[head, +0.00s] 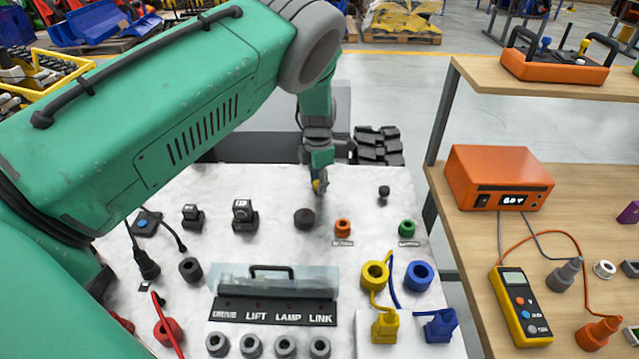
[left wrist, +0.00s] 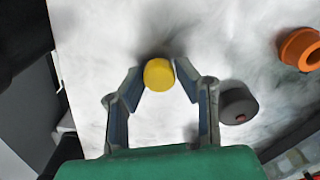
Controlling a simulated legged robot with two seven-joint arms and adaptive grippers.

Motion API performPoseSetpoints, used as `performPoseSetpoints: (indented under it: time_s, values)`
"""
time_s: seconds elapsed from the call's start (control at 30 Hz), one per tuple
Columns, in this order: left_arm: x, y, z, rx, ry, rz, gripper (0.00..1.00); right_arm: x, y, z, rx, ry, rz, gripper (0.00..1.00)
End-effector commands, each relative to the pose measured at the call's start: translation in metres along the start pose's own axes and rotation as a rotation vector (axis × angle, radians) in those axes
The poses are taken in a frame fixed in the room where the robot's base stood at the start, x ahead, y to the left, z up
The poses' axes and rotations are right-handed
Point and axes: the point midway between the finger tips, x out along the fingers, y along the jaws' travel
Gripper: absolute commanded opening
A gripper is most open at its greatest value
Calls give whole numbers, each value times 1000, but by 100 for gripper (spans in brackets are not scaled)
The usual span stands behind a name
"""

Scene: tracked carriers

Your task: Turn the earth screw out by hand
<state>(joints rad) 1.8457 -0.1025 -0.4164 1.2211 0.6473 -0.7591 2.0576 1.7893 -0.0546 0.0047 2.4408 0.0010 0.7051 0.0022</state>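A round yellow knob (left wrist: 158,74), which I take for the earth screw, shows in the left wrist view between the fingertips of my left gripper (left wrist: 159,70). The tips look closed against its two sides. In the head view my left gripper (head: 319,180) points down over the far part of the white panel (head: 350,205), with a bit of the yellow knob (head: 317,186) at its tip. The gripper hides most of the knob there, and I cannot tell how far it stands out of the panel. My right gripper is in neither view.
A dark knob (head: 304,218), an orange socket (head: 342,228) and a green socket (head: 407,228) are close by. A clear cover with a handle (head: 272,272), yellow plug (head: 385,325) and blue plug (head: 440,325) are nearer. A wooden bench (head: 460,245) with a meter (head: 521,305) is at right.

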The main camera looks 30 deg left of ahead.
Motion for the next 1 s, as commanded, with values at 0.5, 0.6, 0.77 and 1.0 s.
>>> performPoseSetpoints:
  time_s: [0.5, 0.6, 0.77, 1.0]
  values:
    - [-2, 0, 0, 335, -3, -2, 45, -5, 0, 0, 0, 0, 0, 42]
    - [-2, 0, 0, 580, -3, 0, 45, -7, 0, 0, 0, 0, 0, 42]
    - [-1, 0, 0, 829, -2, 0, 45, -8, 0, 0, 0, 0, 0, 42]
    - [-1, 0, 0, 1164, -4, 1, 45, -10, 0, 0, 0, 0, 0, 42]
